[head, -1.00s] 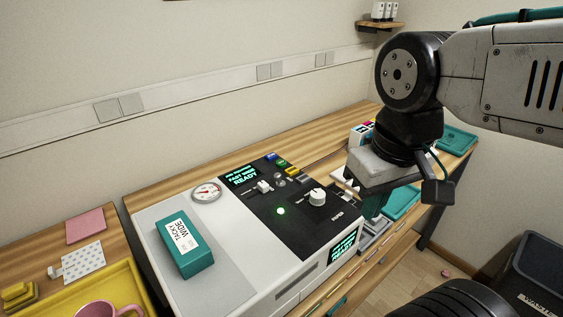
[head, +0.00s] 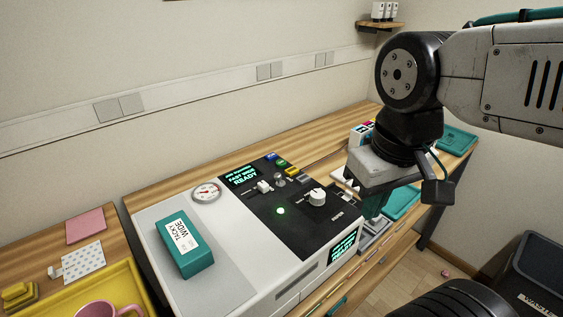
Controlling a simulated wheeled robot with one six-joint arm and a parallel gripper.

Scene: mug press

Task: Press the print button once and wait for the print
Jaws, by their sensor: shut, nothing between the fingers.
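The press (head: 236,298) is a white machine with a black control panel (head: 314,235) on the wooden bench. Its top screen (head: 241,175) reads READY in green letters, and a front screen (head: 343,248) is lit too. A green light (head: 281,211) glows on the panel. Blue, green and yellow buttons (head: 281,163) line the panel's back edge; I cannot read which one is for print. A white knob (head: 317,197) and a slider (head: 264,186) are also there. My gripper (head: 374,208) is shut and empty, pointing down just right of the panel, apart from the buttons.
A teal box (head: 184,244) labelled TACKY WIDE lies on the press's left side, near a round gauge (head: 206,191). A yellow tray (head: 120,285) with a pink mug (head: 97,310) stands at the left. Teal trays (head: 458,139) lie at the right. A dark bin (head: 535,270) stands at lower right.

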